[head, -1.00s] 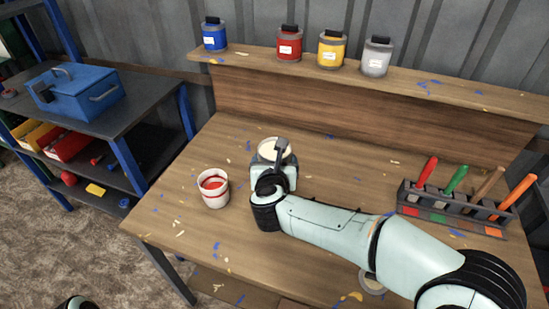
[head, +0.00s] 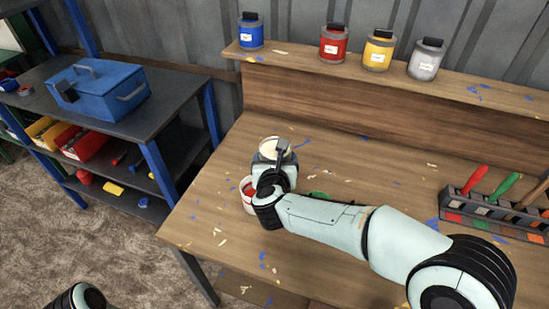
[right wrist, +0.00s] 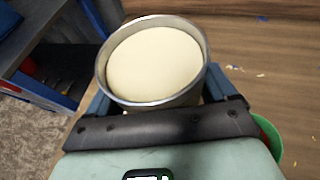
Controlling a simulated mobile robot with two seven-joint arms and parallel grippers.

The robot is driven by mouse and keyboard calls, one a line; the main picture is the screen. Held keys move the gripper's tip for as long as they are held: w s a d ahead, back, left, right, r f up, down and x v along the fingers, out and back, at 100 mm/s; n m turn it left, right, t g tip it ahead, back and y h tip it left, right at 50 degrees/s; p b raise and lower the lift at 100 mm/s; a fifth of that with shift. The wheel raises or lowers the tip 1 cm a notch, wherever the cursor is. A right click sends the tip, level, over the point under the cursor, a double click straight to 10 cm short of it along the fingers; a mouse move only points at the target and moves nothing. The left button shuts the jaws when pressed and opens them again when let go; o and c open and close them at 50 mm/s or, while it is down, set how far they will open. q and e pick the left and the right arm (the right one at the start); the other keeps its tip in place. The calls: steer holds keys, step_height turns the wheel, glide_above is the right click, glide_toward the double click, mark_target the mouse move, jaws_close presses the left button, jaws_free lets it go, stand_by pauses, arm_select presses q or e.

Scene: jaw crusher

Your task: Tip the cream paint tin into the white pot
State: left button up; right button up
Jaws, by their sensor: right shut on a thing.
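The cream paint tin (head: 270,148) is a grey metal tin full of cream paint. It stands upright in my right gripper (head: 273,168), which is shut on it. In the right wrist view the tin (right wrist: 155,65) fills the top, its cream surface level and its rim whole. The white pot (head: 248,207), with red inside, is just left of my right gripper and partly hidden behind it. The tin is beyond the pot in the head view. I cannot tell whether the tin touches the table. My left gripper is out of view.
A green round thing (head: 317,195) shows partly behind my right arm. A brush rack (head: 495,215) stands at the right of the wooden table (head: 385,185). Blue, red, yellow and grey tins line the back shelf (head: 300,53). A blue toolbox (head: 97,90) is on the left shelving.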

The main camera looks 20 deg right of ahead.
steer(key=shift+d+f+b, duration=0.1)
steer(key=shift+f+b, duration=0.35)
steer(key=shift+f, duration=0.2)
step_height(320, 180, down, 2)
steer(key=shift+f+b, duration=0.25)
steer(key=shift+b, duration=0.55)
steer(key=shift+s+d+r+n+h+p, duration=0.15)
steer(key=shift+r+n+h+p, duration=0.2)
steer(key=shift+p, duration=0.3)
steer(key=shift+d, duration=0.1)
steer(key=shift+f+n, duration=0.1)
steer(key=shift+n, duration=0.15)
steer(key=shift+d+h, duration=0.1)
steer(key=shift+h, duration=0.15)
